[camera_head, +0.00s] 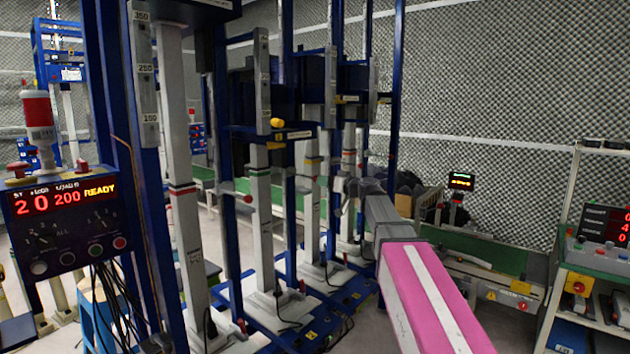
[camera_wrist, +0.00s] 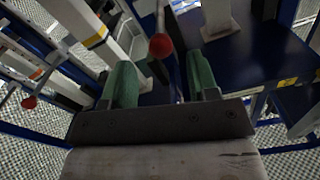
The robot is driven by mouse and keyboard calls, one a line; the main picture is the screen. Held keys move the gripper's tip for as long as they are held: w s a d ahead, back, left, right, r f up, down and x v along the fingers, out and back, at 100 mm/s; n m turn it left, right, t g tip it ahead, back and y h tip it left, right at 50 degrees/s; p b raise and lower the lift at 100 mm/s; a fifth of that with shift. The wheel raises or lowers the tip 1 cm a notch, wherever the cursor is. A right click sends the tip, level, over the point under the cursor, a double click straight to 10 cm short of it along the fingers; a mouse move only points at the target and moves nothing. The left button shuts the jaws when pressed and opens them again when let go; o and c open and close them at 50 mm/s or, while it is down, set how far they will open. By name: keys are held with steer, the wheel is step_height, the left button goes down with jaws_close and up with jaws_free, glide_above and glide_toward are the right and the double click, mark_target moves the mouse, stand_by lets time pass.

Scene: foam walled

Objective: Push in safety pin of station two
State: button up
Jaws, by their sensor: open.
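My gripper (camera_wrist: 161,80) is open, with two green-padded fingers. A safety pin with a red ball knob (camera_wrist: 160,45) shows between and just beyond the fingertips in the wrist view. The fingers look apart from it. A second red-knobbed pin (camera_wrist: 29,102) is at the left of that view. A red-knobbed pin (camera_head: 247,198) sticks out beside a nearer column. I cannot tell from labels which station is two.
Blue station frames (camera_head: 228,120) with white columns fill the middle. A control box (camera_head: 62,225) reading "READY" stands at left. A green conveyor (camera_head: 480,250) and a shelf rack (camera_head: 590,250) are at right. Foam walls (camera_head: 480,90) close the back. Some floor is clear at right.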

mark_target(314, 179)
steer(key=x, duration=0.6)
steer(key=shift+w+a, duration=0.15)
steer(key=shift+a, duration=0.1)
